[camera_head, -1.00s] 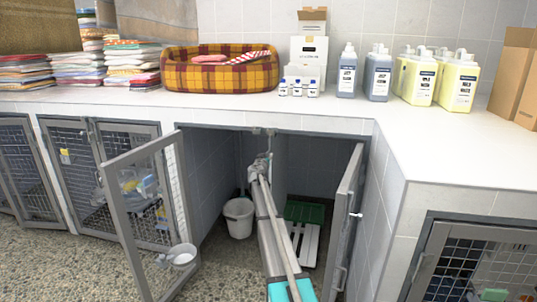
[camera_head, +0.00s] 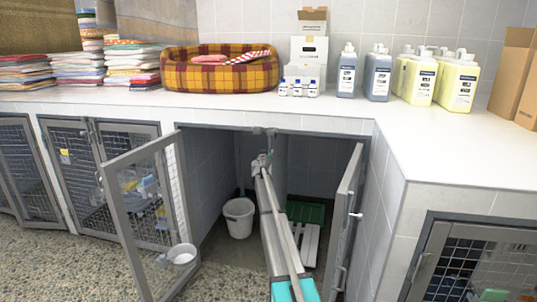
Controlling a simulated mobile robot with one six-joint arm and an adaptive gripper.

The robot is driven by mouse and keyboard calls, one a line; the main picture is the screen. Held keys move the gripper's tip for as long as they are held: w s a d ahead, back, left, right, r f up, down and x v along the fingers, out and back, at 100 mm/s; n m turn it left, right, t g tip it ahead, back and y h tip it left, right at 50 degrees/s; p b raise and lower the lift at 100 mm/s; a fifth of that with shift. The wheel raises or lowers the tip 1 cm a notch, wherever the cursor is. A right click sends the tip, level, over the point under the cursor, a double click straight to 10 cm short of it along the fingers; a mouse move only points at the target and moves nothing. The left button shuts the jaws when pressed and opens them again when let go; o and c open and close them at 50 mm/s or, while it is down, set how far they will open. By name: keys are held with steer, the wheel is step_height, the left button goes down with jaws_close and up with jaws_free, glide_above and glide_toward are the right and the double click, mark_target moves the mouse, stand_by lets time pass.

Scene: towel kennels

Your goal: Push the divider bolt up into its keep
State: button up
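My arm reaches into the open double kennel under the counter, and my gripper (camera_head: 262,158) is at its far end, small in the picture. It is high in the opening, at the front of the divider (camera_head: 280,155), a grey upright panel between the two bays. A small metal fitting (camera_head: 270,132) shows on the top frame just above the gripper; it may be the keep. The bolt cannot be made out apart from the gripper. My arm hides most of the divider's lower front. The fingers are too small to tell whether they are open or shut.
The left mesh door (camera_head: 117,215) and right door (camera_head: 347,215) stand open on either side. A white bucket (camera_head: 239,218) is in the left bay; a green crate (camera_head: 304,212) and white slatted board (camera_head: 306,243) are in the right. The counter (camera_head: 330,113) overhangs.

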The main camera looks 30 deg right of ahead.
jaws_close()
step_height(320, 180, up, 4)
steer(key=p, duration=0.3)
steer(key=shift+f, duration=0.25)
steer(key=shift+w+f, duration=0.1)
steer(key=shift+o, duration=2.4)
jaws_free()
steer(key=shift+s+a, duration=0.1)
steer(key=shift+s, duration=0.1)
